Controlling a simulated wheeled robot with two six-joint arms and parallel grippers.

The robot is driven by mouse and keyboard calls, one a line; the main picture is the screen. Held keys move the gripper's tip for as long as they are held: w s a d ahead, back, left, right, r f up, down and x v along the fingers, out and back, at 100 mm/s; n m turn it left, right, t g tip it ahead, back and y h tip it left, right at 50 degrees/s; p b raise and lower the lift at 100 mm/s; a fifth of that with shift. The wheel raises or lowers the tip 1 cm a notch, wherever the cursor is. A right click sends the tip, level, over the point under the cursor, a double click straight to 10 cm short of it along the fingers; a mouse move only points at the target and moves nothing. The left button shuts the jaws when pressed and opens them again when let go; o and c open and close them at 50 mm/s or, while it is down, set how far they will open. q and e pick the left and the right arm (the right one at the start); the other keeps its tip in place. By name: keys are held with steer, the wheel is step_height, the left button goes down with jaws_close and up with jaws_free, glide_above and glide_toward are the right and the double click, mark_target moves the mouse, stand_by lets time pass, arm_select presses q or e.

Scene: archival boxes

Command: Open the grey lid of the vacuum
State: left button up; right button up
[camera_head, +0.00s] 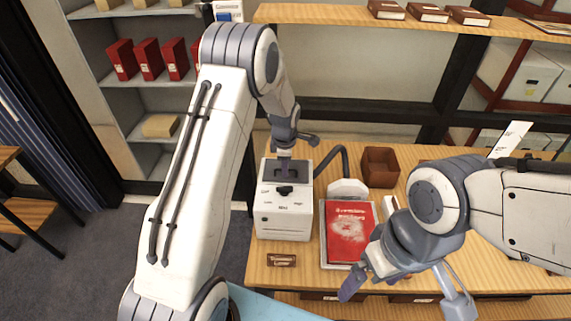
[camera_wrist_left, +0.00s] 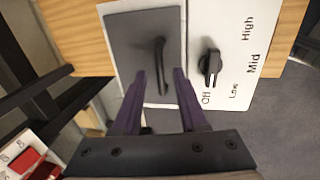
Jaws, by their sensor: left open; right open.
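The vacuum (camera_head: 285,222) is a white box standing on the wooden table, with a dark grey lid (camera_head: 268,170) on top. In the left wrist view the lid (camera_wrist_left: 125,40) lies flat and closed, with a dark handle (camera_wrist_left: 160,62). My left gripper (camera_head: 284,170) is above the lid. In the left wrist view its open purple fingers (camera_wrist_left: 160,76) are on either side of the handle's end; I cannot tell if they touch it. A black knob (camera_wrist_left: 210,66) is beside the lid, marked Off, Low, Mid and High. My right gripper (camera_head: 372,286) is open and empty near the table's front.
A red book (camera_head: 350,232) lies in a tray right of the vacuum, with a dark hose behind. A brown box (camera_head: 380,167) stands at the back. A small label plate (camera_head: 282,260) is in front of the vacuum. Shelves with red boxes (camera_head: 148,58) are behind.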

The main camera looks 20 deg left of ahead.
arm_select(q)
steer(key=shift+c, duration=0.4)
jaws_close()
stand_by(0.9)
